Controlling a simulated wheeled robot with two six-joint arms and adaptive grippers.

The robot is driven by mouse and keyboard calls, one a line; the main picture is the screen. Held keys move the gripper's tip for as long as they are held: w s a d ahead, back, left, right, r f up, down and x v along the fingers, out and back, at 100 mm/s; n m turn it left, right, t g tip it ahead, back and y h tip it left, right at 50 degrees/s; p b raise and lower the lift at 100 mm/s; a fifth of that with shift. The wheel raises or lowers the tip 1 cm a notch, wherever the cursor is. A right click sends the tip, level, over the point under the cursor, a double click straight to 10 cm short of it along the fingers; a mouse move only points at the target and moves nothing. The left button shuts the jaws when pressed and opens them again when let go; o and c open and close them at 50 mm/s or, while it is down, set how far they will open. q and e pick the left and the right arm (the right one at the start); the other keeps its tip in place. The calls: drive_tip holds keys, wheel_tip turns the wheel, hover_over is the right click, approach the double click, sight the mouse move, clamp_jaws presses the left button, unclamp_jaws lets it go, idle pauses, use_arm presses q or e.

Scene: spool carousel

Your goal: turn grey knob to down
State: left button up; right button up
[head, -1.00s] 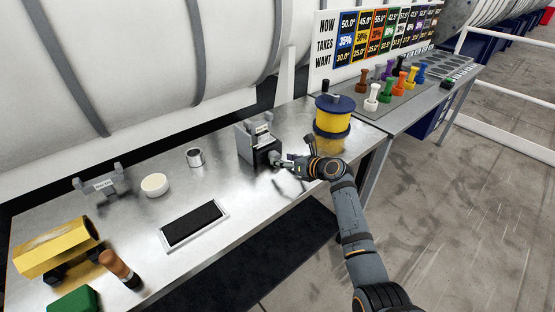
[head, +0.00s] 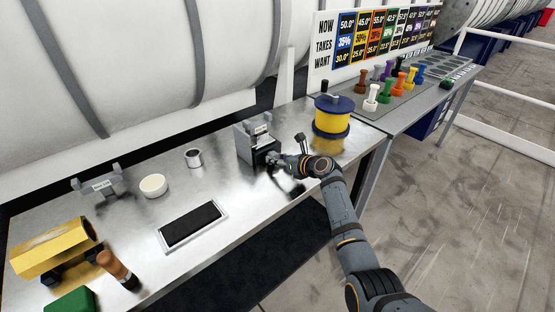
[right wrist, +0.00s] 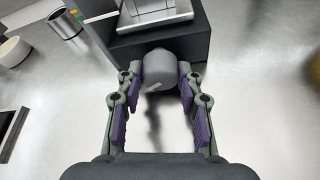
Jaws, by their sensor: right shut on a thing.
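The grey knob (right wrist: 159,70) sits on the front of a dark box (right wrist: 160,42) in the right wrist view. A small light mark shows on the knob's lower edge, slanting slightly to the left. My right gripper (right wrist: 159,72) is shut on the knob, with one purple-padded finger on each side. In the head view, my right gripper (head: 276,163) is at the front of the dark box (head: 258,147), where the knob is mostly hidden. My left gripper is not in view.
A yellow spool with blue flanges (head: 331,121) stands right of the box. A metal cup (head: 194,158), white bowl (head: 153,186) and black-centred tray (head: 193,227) lie to the left. Coloured pegs stand on the table (head: 376,122) at the back right.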

drive_tip(key=shift+r+p, duration=0.15)
drive_tip(key=shift+p, duration=0.2)
drive_tip(key=n+p, duration=0.1)
drive_tip(key=p, duration=0.1)
drive_tip(key=n+t+h+p, duration=0.1)
drive_tip(key=p, duration=0.1)
drive_tip(key=shift+s+a+r+h, duration=0.1)
drive_tip(key=shift+a+r+h, duration=0.1)
drive_tip(key=shift+h, duration=0.1)
drive_tip(key=shift+d+f+n+t+h+p, duration=0.1)
drive_tip(key=shift+f+n+t+h+p, duration=0.35)
drive_tip(key=shift+n, duration=0.45)
drive_tip(key=o, duration=1.2)
drive_tip(key=shift+r, duration=0.1)
drive_tip(key=v, duration=1.2)
drive_tip(key=shift+d, duration=0.1)
